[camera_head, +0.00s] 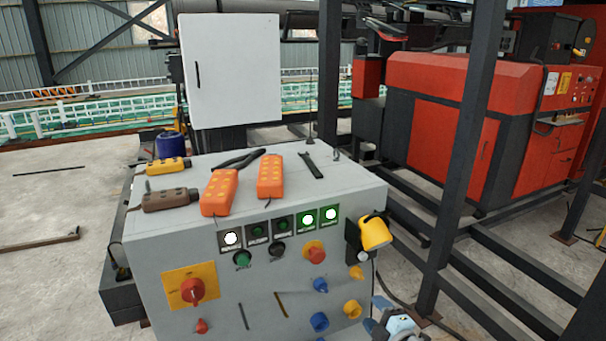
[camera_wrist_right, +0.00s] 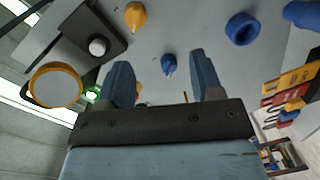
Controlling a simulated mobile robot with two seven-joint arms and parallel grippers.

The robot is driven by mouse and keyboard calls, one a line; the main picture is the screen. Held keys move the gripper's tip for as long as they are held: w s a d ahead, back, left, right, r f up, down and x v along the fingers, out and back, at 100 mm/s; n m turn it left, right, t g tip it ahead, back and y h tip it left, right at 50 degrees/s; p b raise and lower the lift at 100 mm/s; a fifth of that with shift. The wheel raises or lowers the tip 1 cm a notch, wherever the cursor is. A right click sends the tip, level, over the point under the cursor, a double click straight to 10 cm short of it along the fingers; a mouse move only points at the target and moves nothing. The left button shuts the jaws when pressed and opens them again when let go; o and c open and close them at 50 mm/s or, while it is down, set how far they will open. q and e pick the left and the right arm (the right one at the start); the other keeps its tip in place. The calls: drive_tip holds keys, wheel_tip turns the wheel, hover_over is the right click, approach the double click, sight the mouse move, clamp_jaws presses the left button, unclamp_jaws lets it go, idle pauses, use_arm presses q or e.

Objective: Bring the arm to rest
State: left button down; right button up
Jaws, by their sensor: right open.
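My right gripper (camera_head: 392,320) is at the bottom edge of the head view, by the lower right corner of the grey control cabinet (camera_head: 235,275). In the right wrist view the two fingers of the right gripper (camera_wrist_right: 163,78) are spread apart with nothing between them. Beyond them is the cabinet's front face, with a blue knob (camera_wrist_right: 169,64) showing in the gap. The fingers look apart from the knob. My left gripper is in neither view.
A yellow lamp-like part (camera_head: 375,233) sticks out at the cabinet's right edge. Orange pendants (camera_head: 219,192) and tools lie on the cabinet top. A dark steel post (camera_head: 462,160) and low rails stand to the right. Concrete floor is open at left.

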drive_tip(key=s+f+m+g+h+p, duration=0.1)
drive_tip(key=s+f+m, duration=0.3)
drive_tip(key=s, duration=1.2)
drive_tip(key=s+a+f+m+g+h+p, duration=0.1)
drive_tip(key=s+f+m+g+p, duration=0.2)
drive_tip(key=s+m, duration=0.8)
drive_tip(key=s, duration=0.4)
drive_tip(key=shift+s+a+f+g+h, duration=0.2)
drive_tip(key=shift+s+f+g+h, duration=0.1)
drive_tip(key=shift+s+f+g, duration=0.1)
